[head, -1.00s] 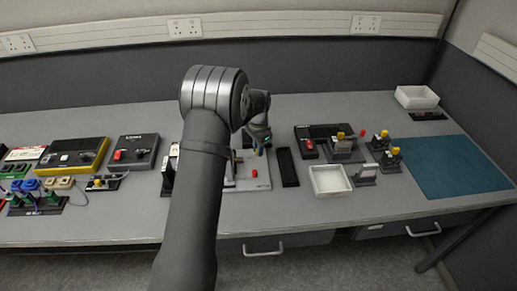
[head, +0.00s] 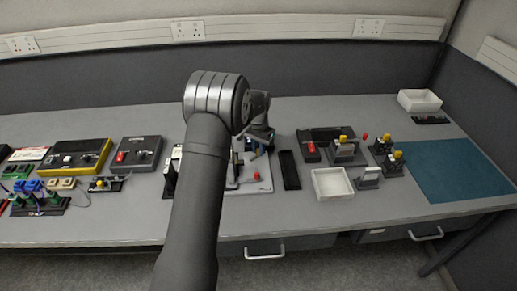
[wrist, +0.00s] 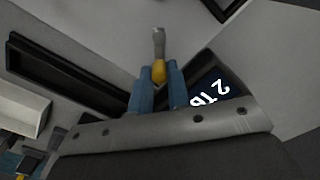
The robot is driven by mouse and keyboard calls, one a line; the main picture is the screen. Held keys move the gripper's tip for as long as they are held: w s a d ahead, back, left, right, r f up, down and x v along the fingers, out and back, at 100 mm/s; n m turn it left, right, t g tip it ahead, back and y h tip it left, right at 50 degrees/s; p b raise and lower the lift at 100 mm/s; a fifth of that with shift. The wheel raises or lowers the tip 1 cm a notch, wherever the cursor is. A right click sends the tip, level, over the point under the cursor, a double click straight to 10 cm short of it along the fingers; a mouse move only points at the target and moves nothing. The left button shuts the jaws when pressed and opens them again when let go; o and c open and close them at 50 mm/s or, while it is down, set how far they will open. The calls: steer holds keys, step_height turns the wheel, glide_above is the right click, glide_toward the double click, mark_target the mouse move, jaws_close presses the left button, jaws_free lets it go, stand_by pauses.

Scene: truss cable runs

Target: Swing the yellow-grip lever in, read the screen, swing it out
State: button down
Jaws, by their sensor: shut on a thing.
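My gripper (wrist: 159,76) is shut on the yellow grip (wrist: 159,70) of a lever, with its two blue fingers on either side. The lever's grey metal rod (wrist: 158,42) runs from the grip toward the top of the wrist view. A dark screen (wrist: 229,80) with tilted white characters shows right of the fingers. My gripper body partly covers it, so I cannot read it surely. In the head view my gripper (head: 256,148) is low over a light grey plate (head: 262,186) with a red knob (head: 256,176); the lever is hidden there.
Right of the plate lie a black narrow tray (head: 289,170) and a white open box (head: 332,184). Several yellow-topped fixtures (head: 343,147) stand beyond. A blue mat (head: 455,170) lies at the right. Panels, including a yellow-edged one (head: 75,157), fill the left.

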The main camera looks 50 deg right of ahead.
steer(key=c, duration=1.4)
jaws_free()
steer(key=shift+o, duration=0.2)
step_height(320, 180, up, 18)
steer(key=shift+f, duration=0.25)
step_height(320, 180, down, 18)
steer(key=shift+r, duration=0.25)
